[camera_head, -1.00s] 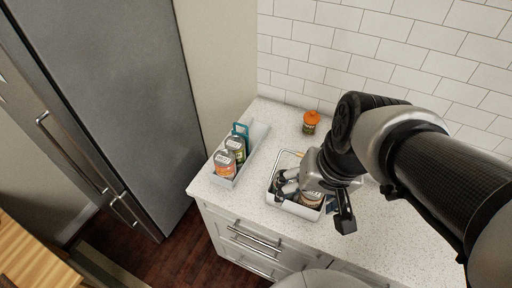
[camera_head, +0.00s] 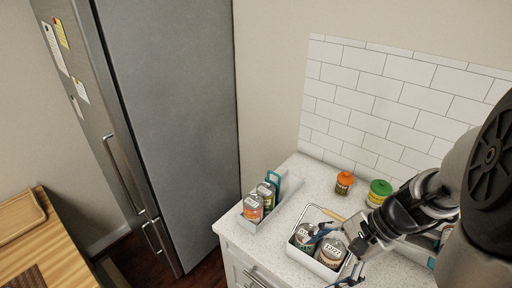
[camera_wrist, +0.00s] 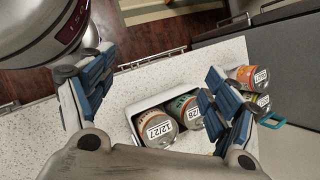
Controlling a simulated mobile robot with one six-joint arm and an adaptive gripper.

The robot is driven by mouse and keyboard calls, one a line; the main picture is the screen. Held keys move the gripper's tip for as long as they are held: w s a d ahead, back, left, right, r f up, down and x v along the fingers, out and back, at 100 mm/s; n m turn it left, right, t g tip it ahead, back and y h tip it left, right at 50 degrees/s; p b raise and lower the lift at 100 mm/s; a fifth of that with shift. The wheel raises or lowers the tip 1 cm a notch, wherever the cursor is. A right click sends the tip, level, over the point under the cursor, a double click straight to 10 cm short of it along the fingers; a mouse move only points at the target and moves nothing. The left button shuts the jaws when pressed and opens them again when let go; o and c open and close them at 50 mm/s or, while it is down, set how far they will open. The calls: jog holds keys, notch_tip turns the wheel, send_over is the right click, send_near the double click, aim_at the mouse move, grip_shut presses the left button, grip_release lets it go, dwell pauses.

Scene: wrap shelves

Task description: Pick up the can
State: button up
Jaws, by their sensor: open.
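Two cans stand in a small white basket (camera_head: 308,264) on the counter: a green-labelled can (camera_head: 303,239) and a tan-labelled can (camera_head: 331,256). The wrist view shows them as an orange-and-white can (camera_wrist: 157,129) marked 12/27 and a green can (camera_wrist: 185,112). Two more cans, one orange (camera_head: 253,207) and one green (camera_head: 267,193), stand in a grey tray to the left. My gripper (camera_head: 340,256) is open and empty above the basket's right side. In the wrist view its fingers (camera_wrist: 146,80) are spread wide, the right one partly covering the basket's right end.
The grey tray (camera_head: 287,192) also holds a teal-handled item. Jars with orange (camera_head: 345,182) and green (camera_head: 380,191) lids stand near the tiled wall. A fridge (camera_head: 175,120) stands left of the counter.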

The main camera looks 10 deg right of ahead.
jog(key=d+f+m+t+y, duration=0.2)
jog(key=d+m+t, duration=0.1)
jog(key=d+m, duration=0.25)
jog(key=m+t, duration=0.6)
jog(key=m, duration=0.2)
send_near(330, 244)
notch_tip(330, 244, up, 4)
jog(key=shift+n, duration=0.35)
jog(key=b+x, duration=0.1)
jog(key=x, duration=0.2)
jog(key=b+x, duration=0.1)
jog(key=x, duration=0.3)
jog(key=f+b+x, duration=0.1)
jog(key=x, duration=0.2)
jog(key=shift+f+b, duration=0.1)
jog(key=shift+b, duration=0.25)
jog(key=b+x, duration=0.2)
jog(key=x, duration=0.3)
jog(key=shift+s+a+f, duration=0.1)
jog(key=shift+a+f, duration=0.1)
jog(key=shift+a, duration=0.1)
jog(key=shift+c, duration=0.3)
jog(key=c, duration=1.8)
